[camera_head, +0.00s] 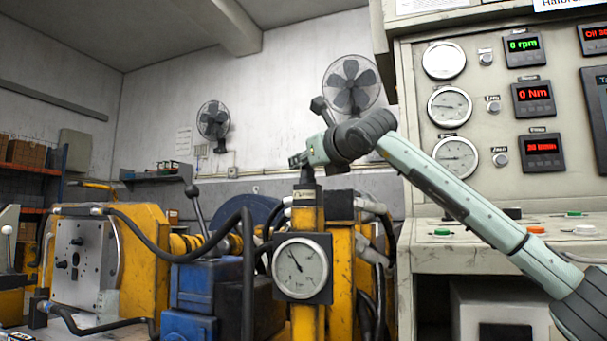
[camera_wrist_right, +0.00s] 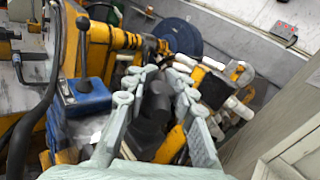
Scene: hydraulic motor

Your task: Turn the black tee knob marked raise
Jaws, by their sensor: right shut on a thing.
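The black tee knob (camera_head: 308,176) sits on top of a yellow post above a round pressure gauge, mostly hidden by my gripper in the head view. In the right wrist view the black knob (camera_wrist_right: 155,104) stands between the fingers. My right gripper (camera_head: 298,160) reaches in from the right and is shut on the knob; it also shows in the wrist view (camera_wrist_right: 157,95), with a finger on each side. The marking "raise" is not readable. My left gripper is in neither view.
The pressure gauge (camera_head: 301,267) is below the gripper. A blue box (camera_head: 207,285) with a black lever (camera_head: 194,205) stands to the left, among black hoses. A control panel (camera_head: 490,185) with dials and red displays rises on the right, near my arm.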

